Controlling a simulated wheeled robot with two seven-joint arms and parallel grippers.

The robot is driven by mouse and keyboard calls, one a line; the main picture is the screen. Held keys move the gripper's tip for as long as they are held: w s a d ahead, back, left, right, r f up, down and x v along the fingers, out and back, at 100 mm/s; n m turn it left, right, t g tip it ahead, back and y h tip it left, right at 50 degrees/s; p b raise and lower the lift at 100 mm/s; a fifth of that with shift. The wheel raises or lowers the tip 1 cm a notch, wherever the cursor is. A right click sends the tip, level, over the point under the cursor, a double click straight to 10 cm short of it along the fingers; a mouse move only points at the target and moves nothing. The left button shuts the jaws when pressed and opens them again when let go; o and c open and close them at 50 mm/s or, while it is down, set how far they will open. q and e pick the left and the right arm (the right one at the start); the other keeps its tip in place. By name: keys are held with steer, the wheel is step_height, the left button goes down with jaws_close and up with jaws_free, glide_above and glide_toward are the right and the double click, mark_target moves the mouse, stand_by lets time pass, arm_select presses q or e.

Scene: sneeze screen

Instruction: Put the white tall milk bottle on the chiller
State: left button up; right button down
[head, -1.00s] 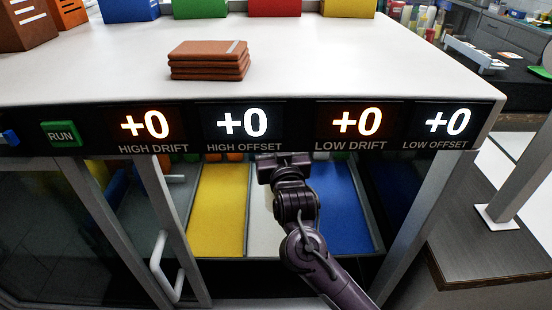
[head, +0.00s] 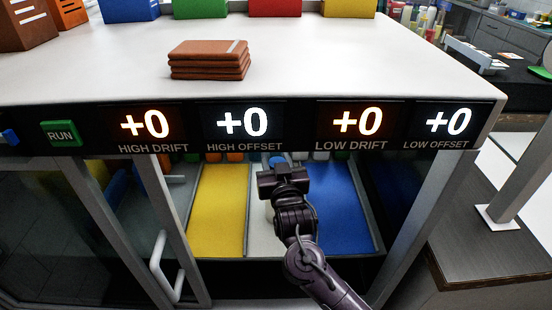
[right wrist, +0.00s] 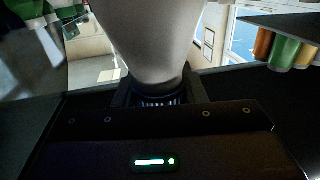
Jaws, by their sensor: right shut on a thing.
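My right gripper (head: 283,174) reaches into the open front of a white-topped cabinet (head: 130,75), which looks like the chiller. In the right wrist view, the right gripper (right wrist: 157,97) is shut on the neck end of a white bottle (right wrist: 155,40), at a dark blue ribbed cap. The bottle's body widens away from the fingers, and its far end is out of frame. In the head view the bottle is mostly hidden behind the gripper. My left gripper is not in view.
Inside the cabinet are a yellow lane (head: 218,212), a pale lane (head: 262,235) and a blue lane (head: 340,210). A glass door with a white handle (head: 163,265) is at left. Brown stacked slabs (head: 209,60) lie on the top. A RUN button (head: 61,133) is on the front.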

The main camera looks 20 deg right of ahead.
steer(key=c, duration=0.9)
jaws_free()
steer(key=shift+r, duration=0.15)
steer(key=shift+r, duration=0.35)
steer(key=shift+s+a+r, duration=0.1)
steer(key=shift+s+r, duration=0.05)
steer(key=shift+s, duration=0.1)
steer(key=s+a+b, duration=0.1)
steer(key=s, duration=1)
steer(key=shift+s+a, duration=0.15)
steer(key=shift+s, duration=0.1)
